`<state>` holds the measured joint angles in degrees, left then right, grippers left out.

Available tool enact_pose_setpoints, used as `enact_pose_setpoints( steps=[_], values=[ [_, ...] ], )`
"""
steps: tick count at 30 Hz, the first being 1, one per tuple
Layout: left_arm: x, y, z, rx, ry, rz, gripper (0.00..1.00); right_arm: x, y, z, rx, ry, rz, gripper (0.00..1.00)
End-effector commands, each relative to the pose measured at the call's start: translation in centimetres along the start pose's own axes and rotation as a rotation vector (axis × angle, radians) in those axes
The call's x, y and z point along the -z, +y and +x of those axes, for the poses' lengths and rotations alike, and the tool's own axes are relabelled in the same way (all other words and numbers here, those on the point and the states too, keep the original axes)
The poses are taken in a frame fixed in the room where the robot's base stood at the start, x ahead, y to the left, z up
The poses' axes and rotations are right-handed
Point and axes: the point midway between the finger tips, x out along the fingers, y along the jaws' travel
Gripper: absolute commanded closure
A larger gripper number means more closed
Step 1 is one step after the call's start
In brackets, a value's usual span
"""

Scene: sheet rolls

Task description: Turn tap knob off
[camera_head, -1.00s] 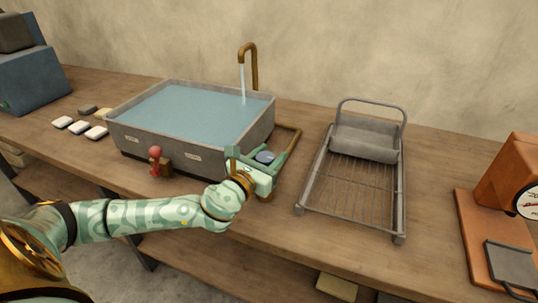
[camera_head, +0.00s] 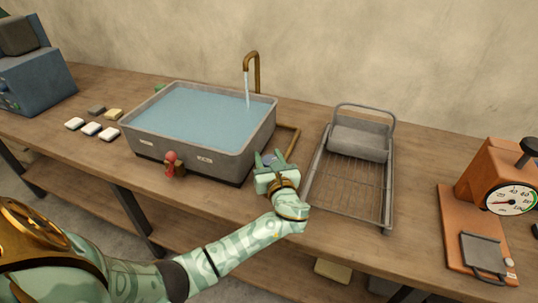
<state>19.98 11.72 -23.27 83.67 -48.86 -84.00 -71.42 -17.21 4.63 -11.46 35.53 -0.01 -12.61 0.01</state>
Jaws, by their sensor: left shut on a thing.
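The brass tap (camera_head: 257,68) rises behind the stone basin (camera_head: 200,160), and a stream of water (camera_head: 247,92) runs from it into the water-filled basin. A brass pipe (camera_head: 296,142) runs along the basin's right side towards the blue-grey tap knob (camera_head: 271,160). My left gripper (camera_head: 269,158) is at the knob, with its two green fingers on either side of it and shut on it. The gripper hides much of the knob. A small red knob (camera_head: 171,156) is on the basin's front. My right gripper is not in view.
A wire rack (camera_head: 350,190) with a grey roll (camera_head: 358,143) stands close to the right of my gripper. An orange scale (camera_head: 495,177) is at far right. Several small blocks (camera_head: 92,128) lie left of the basin.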

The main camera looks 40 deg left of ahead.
Motion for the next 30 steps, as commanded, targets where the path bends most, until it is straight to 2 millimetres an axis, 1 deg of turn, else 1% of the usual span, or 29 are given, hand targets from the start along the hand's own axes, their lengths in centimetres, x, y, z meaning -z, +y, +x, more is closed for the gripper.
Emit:
enact_pose_setpoints(
  steps=[8,18,24,30],
  values=[
    [0.3,0.2,-0.1,-0.261,0.018,0.0,0.81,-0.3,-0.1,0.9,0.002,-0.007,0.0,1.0],
    [0.6,0.7,-0.2,-0.547,0.034,0.001,0.81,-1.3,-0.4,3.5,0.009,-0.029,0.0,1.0],
    [0.4,0.9,-0.2,-0.662,0.038,0.0,0.81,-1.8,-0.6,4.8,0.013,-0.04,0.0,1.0],
    [0.2,1.1,-0.3,-0.73,0.04,-0.001,0.81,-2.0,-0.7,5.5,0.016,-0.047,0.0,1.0]
  ],
)
